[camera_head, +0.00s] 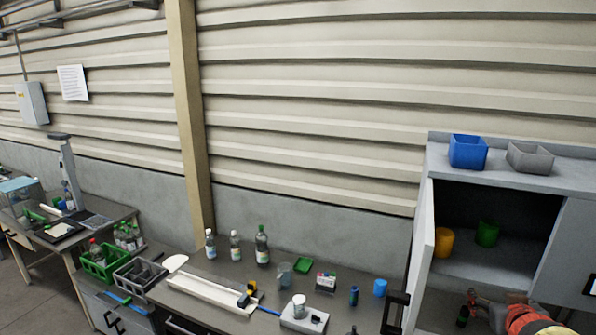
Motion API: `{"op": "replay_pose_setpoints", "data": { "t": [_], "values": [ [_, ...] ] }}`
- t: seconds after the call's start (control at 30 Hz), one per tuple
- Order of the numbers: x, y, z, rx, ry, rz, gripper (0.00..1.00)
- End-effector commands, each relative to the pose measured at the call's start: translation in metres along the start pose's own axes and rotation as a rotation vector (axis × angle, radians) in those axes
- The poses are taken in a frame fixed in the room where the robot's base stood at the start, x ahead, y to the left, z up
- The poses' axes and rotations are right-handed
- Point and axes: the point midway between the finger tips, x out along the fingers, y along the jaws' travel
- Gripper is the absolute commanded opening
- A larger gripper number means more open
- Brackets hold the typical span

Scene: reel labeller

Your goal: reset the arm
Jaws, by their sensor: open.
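My arm, with orange and grey links, comes in at the bottom right corner, in front of the lower part of the grey cabinet (436,285). My gripper (466,309) seems to be the small dark end with red at its left. It is open, and I see nothing held in it. It is small and partly cut off by the lower edge, so the fingers are hard to make out.
The cabinet's white door (421,255) stands open left of my arm. An orange cup (444,242) and a green cup (487,234) stand on its shelf. A blue bin (468,152) and a grey bin (529,157) sit on top. The workbench (225,268) holds bottles and tools.

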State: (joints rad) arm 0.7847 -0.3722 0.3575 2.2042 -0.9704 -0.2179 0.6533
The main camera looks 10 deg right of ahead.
Motion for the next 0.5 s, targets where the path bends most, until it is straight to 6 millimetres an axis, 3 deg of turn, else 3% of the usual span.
{"op": "replay_pose_setpoints", "data": {
  "t": [0.17,0.27,0.37,0.5],
  "values": [
    [-0.011,0.025,0.036,-0.004,-0.124,0.105,0.7],
    [-0.021,0.029,0.063,-0.006,-0.207,0.151,0.7],
    [-0.034,0.019,0.099,-0.007,-0.307,0.174,0.7],
    [-0.055,-0.021,0.159,-0.013,-0.453,0.142,0.7]
  ]
}}
